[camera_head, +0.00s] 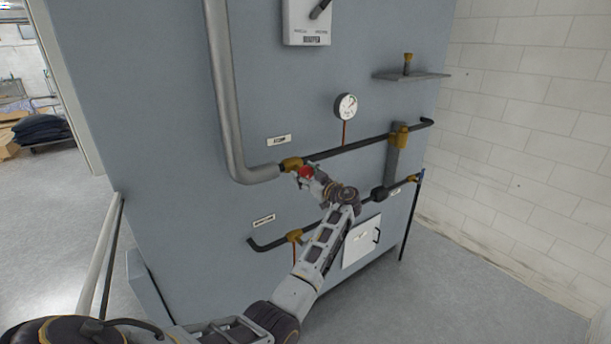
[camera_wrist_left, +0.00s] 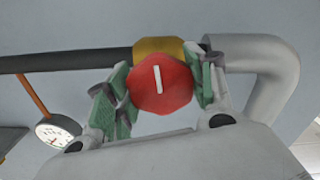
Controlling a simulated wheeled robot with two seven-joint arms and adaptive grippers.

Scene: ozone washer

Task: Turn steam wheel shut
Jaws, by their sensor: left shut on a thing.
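The red steam wheel (camera_wrist_left: 162,88) has a white bar on its face and sits in front of a brass valve body (camera_wrist_left: 158,48) on the upper dark pipe. In the head view the wheel (camera_head: 305,172) shows small beside the brass valve, partly hidden by my gripper. My left gripper (camera_wrist_left: 160,90) is shut on the wheel, with a green-padded finger on each side of its rim. It also shows in the head view (camera_head: 306,175), reaching up from below. The white bar stands close to upright in the wrist view. My right gripper is not in view.
A thick grey pipe (camera_head: 226,95) bends into the valve from the left. A round gauge (camera_head: 346,106) sits above the dark pipe. Floor is clear at right.

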